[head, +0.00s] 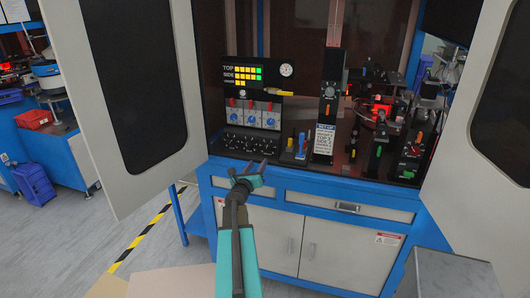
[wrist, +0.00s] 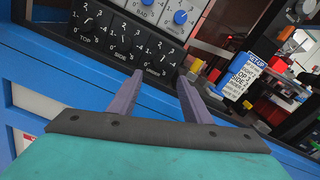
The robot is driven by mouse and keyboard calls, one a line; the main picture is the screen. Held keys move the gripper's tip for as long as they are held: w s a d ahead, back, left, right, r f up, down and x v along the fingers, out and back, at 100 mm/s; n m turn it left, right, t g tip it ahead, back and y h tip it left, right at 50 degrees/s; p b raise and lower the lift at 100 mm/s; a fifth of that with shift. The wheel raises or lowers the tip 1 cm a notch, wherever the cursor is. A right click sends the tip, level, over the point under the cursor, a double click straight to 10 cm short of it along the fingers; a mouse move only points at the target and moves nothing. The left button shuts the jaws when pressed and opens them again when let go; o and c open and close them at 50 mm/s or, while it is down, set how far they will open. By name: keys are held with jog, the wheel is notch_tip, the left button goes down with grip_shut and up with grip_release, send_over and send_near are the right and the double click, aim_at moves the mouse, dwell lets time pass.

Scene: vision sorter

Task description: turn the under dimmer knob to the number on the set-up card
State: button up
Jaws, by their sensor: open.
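The black dimmer panel (head: 250,140) is low on the left of the machine, with a row of small black knobs. In the wrist view the under dimmer knob (wrist: 160,54) is the rightmost, with numbers around it; its setting is too small to read surely. The set-up card (head: 324,140) stands right of the panel and also shows tilted in the wrist view (wrist: 240,76). It seems to read TOP 3 and SIDE 2; its under line is not legible. My gripper (head: 248,170) is open and empty, in front of and below the panel. Its fingertips (wrist: 160,76) point toward the under knob, apparently not touching it.
Blue knobs (head: 250,118) with red switches sit above the dimmers. Yellow and blue blocks (head: 296,145) stand between panel and card. Open cabinet doors flank the bay on the left (head: 120,95) and right (head: 490,110). The blue table edge (head: 300,178) runs below.

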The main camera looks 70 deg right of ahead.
aim_at(266, 150)
jog(key=shift+w+d+p, duration=0.15)
jog(key=shift+d+p, duration=0.55)
jog(key=shift+d, duration=1.25)
jog(key=shift+w+d+p, duration=0.15)
jog(key=shift+d+p, duration=0.55)
jog(key=shift+d, duration=1.25)
jog(key=shift+w+d+p, duration=0.15)
jog(key=shift+d+p, duration=0.55)
jog(key=shift+d, duration=1.25)
jog(key=c, duration=1)
jog(key=shift+c, duration=0.2)
